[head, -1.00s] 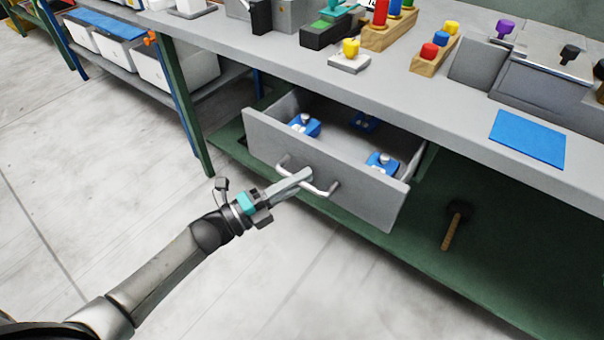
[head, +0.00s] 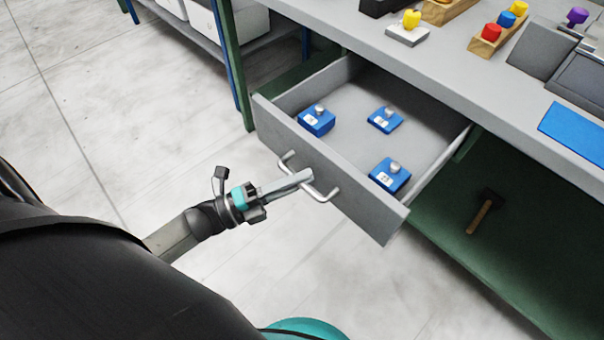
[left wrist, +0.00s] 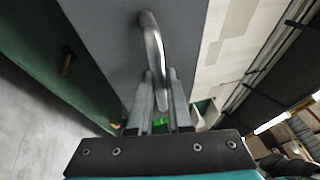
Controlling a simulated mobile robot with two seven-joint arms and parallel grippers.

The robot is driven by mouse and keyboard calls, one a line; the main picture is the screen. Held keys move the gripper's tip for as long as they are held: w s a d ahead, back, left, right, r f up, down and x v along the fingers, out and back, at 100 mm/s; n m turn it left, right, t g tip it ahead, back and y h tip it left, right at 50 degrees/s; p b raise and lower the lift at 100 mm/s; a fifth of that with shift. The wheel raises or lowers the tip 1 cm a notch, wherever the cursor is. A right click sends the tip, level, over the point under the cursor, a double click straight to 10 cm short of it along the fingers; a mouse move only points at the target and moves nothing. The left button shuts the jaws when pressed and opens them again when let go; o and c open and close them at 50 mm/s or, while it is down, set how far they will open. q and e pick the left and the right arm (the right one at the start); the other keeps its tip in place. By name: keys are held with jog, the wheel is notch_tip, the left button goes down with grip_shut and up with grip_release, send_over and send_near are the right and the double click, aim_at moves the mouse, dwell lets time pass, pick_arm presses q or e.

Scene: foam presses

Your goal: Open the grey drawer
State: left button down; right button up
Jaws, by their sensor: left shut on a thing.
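The grey drawer (head: 330,172) stands pulled well out from under the workbench in the head view. Several blue blocks with silver knobs lie inside, one of them near the front right (head: 389,176). A silver bar handle (head: 322,194) is on its front. My left gripper (head: 306,178) is shut on the handle, its fingers across the bar. In the left wrist view the handle (left wrist: 152,45) runs between the fingers (left wrist: 160,92) in front of the grey drawer front. My right gripper is not in view.
The grey worktop (head: 440,75) lies above the drawer, with a blue mat (head: 577,133) and a rack of coloured knobs (head: 497,33). A hammer (head: 484,212) lies on the green lower shelf (head: 520,265). The floor left of the drawer is clear.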

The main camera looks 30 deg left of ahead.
pick_arm(q)
jog(key=c, duration=0.8)
grip_release()
jog(key=shift+c, duration=0.2)
jog(key=v, duration=1.5)
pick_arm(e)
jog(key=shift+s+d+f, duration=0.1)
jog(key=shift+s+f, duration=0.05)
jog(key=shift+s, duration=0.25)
pick_arm(q)
jog(key=shift+s, duration=0.1)
